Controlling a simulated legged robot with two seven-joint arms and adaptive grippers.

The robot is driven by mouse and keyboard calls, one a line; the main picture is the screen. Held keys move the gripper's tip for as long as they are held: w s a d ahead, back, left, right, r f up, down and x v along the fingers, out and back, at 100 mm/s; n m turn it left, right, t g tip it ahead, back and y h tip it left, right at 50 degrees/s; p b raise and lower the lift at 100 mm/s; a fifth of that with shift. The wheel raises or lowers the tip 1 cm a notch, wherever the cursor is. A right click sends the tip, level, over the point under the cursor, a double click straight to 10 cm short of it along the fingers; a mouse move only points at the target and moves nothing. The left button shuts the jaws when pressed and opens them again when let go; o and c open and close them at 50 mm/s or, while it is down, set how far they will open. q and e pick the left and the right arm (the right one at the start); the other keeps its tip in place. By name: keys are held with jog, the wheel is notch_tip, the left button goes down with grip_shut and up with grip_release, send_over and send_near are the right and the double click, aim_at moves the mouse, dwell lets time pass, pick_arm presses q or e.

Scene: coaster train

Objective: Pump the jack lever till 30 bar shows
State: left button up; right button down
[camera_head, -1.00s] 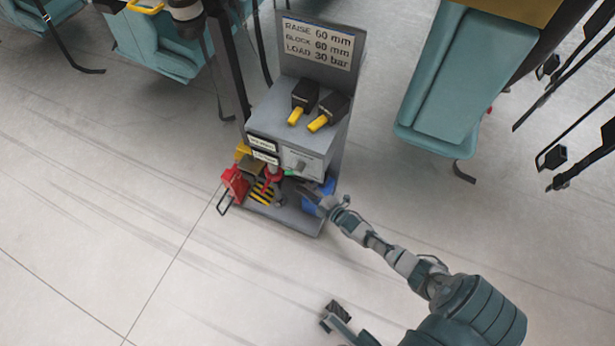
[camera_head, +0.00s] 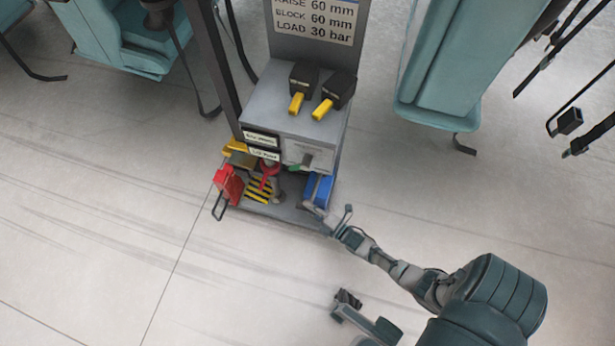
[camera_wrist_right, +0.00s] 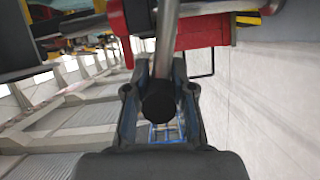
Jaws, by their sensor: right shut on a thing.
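The jack lever is a grey rod (camera_wrist_right: 167,45) with a dark round end (camera_wrist_right: 158,105) in the right wrist view. My right gripper (camera_head: 318,209) is at the lower right front of the grey cart (camera_head: 272,100), by a blue part (camera_head: 319,189). It is shut on the lever, and the rod runs between its fingers in the wrist view. A sign (camera_head: 313,18) on the cart reads 60 mm for raise and block, and LOAD 30 bar. I cannot make out a pressure reading.
A red part (camera_head: 228,185) with a black loop stands at the cart's lower left, beside a yellow-black striped plate (camera_head: 258,191). Two yellow-handled levers (camera_head: 322,109) are on top. Teal seats (camera_head: 445,75) stand beyond.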

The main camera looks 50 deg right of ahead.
jog(key=c, duration=0.9)
grip_release()
jog(key=shift+w+a, duration=0.25)
jog(key=shift+a, duration=0.35)
jog(key=shift+s+d, duration=0.2)
jog(key=shift+s, duration=0.1)
jog(key=s, duration=1.1)
jog(key=shift+s+a+r, duration=0.1)
jog(key=shift+s+r, duration=0.1)
jog(key=shift+s, duration=0.1)
